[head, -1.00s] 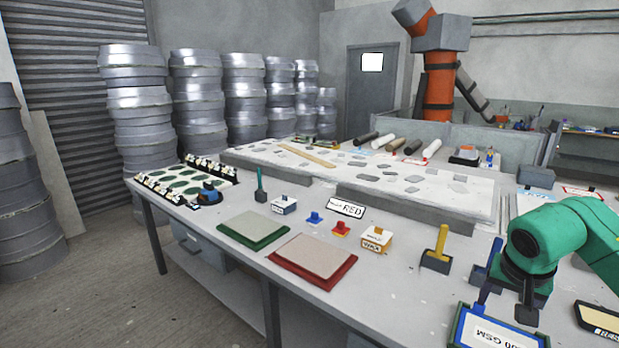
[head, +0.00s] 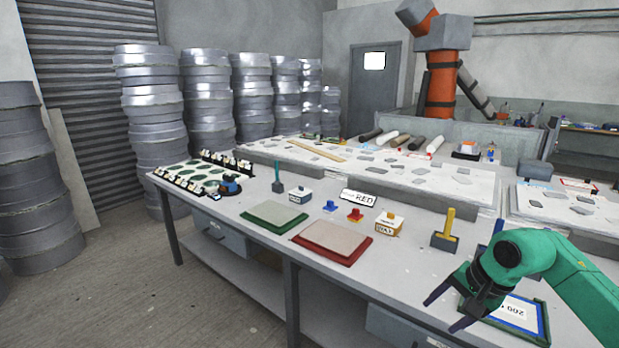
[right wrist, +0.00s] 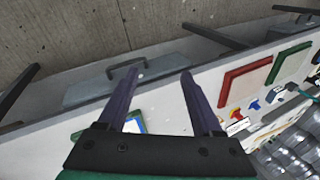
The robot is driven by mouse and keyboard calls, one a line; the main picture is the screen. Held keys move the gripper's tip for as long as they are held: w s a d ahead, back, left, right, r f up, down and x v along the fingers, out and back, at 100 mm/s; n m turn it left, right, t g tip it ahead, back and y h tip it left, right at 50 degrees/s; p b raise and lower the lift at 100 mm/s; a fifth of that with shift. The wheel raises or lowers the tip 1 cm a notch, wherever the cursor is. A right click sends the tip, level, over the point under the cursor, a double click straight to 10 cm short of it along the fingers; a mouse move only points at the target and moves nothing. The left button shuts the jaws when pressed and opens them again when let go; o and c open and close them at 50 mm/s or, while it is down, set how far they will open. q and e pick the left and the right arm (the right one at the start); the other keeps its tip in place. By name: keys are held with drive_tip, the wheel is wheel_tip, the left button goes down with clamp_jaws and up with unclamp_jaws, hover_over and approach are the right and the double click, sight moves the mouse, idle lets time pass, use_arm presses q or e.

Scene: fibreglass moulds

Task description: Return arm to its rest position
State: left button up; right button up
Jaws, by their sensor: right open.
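My right gripper (head: 448,308) is at the lower right of the head view, above the front edge of the table, on a green arm that comes in from the right. Its two dark purple fingers are apart with nothing between them. In the right wrist view the fingers (right wrist: 158,90) also stand apart, over the table edge. My left arm and gripper are not in view.
The grey table (head: 400,270) bears a green-edged pad (head: 273,217), a red-edged pad (head: 332,241), a yellow-handled tool (head: 446,231) and small labelled boxes. A blue-framed tray (head: 520,312) lies beneath my right arm. Stacked grey drums (head: 155,120) stand at the left.

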drive_tip(key=w+a+f+m+t+y, duration=0.55)
drive_tip(key=a+f+m+y, duration=0.35)
drive_tip(key=m, duration=0.9)
drive_tip(key=d+f+m+t+h, duration=0.2)
drive_tip(key=d+f+m, duration=0.1)
drive_tip(key=f+m, duration=0.45)
drive_tip(key=d+f+m+t+h, duration=0.25)
drive_tip(key=f+m, duration=0.35)
drive_tip(key=m, duration=0.3)
drive_tip(key=s+d+f+m+g+h, duration=0.1)
drive_tip(key=s+d+f+m+h, duration=0.1)
drive_tip(key=s+f+m, duration=0.3)
drive_tip(key=s+d+f+m+g+h, duration=0.1)
drive_tip(key=s+d+f+m+h, duration=0.1)
drive_tip(key=f+m, duration=0.35)
drive_tip(key=s+d+f+m+g+h, duration=0.2)
drive_tip(key=s+f+m+g, duration=0.25)
drive_tip(key=s+f, duration=0.75)
drive_tip(key=s+a+f+m+g, duration=0.1)
drive_tip(key=s+f+m+g, duration=0.1)
drive_tip(key=s, duration=0.6)
drive_tip(key=s+a+f+m+g, duration=0.2)
drive_tip(key=s+f+m, duration=0.2)
drive_tip(key=s, duration=0.5)
drive_tip(key=s+a+f+m+g, duration=0.1)
drive_tip(key=s+f+m, duration=0.3)
drive_tip(key=s, duration=0.5)
drive_tip(key=shift+a+f+g+h, duration=0.15)
drive_tip(key=shift+f+g+h, duration=0.3)
drive_tip(key=shift+g, duration=0.1)
